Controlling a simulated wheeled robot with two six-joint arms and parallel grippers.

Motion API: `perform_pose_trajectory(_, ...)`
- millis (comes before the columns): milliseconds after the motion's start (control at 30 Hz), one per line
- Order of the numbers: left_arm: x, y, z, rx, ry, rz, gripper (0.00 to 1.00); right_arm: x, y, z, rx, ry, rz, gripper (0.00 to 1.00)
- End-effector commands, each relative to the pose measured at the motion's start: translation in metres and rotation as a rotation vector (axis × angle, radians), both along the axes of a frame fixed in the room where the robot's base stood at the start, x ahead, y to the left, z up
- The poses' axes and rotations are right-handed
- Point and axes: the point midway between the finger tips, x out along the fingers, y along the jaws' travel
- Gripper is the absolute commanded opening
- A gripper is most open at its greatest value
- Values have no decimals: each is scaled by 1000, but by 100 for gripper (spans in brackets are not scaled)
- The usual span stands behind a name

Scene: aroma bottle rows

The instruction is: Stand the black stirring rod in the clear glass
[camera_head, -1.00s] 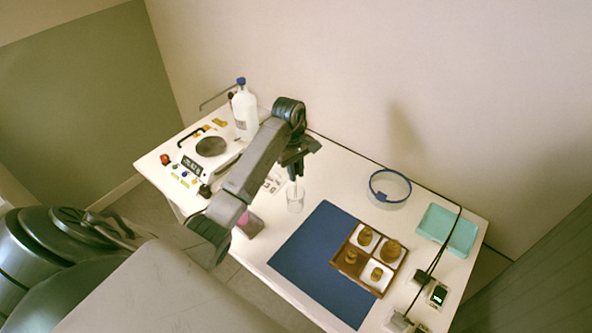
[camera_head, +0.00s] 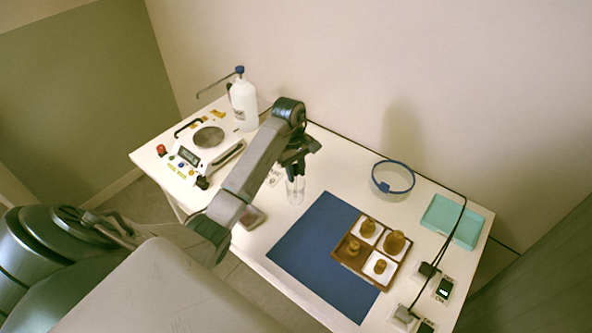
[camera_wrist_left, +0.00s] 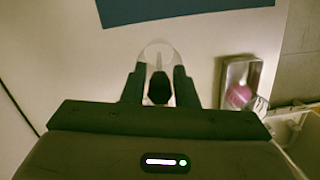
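The clear glass (camera_head: 295,190) stands on the white table, left of the blue mat. In the left wrist view the glass (camera_wrist_left: 158,52) shows just beyond my fingertips. My left gripper (camera_head: 292,172) is directly above the glass, pointing down. In the left wrist view its two fingers (camera_wrist_left: 159,72) stand apart, with narrow gaps on both sides of the black end of the stirring rod (camera_wrist_left: 158,90). A thin grey length of the rod shows within the glass's outline, so it appears upright in it. Its lower end is unclear. My right gripper is not in view.
A blue mat (camera_head: 312,250) and a brown tray (camera_head: 345,262) with amber bottles lie to the right. A small box with a pink item (camera_wrist_left: 238,95) is beside the glass. A hotplate (camera_head: 190,155) and white bottle (camera_head: 243,105) stand at the back left.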

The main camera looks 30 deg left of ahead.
Motion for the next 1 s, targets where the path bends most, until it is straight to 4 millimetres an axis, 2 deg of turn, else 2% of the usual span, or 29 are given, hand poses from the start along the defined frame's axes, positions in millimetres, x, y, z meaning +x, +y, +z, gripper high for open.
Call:
perform_pose_trajectory(33,0,0,0,0,0,0,37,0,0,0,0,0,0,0)
perform_pose_trajectory(67,0,0,0,0,0,0,43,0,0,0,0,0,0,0)
perform_pose_trajectory(467,0,1,5,0,0,0,43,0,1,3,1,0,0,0)
perform_pose_trajectory(667,1,4,29,0,-2,0,43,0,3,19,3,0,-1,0)
perform_pose_trajectory(1000,4,11,81,0,0,0,43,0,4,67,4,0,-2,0)
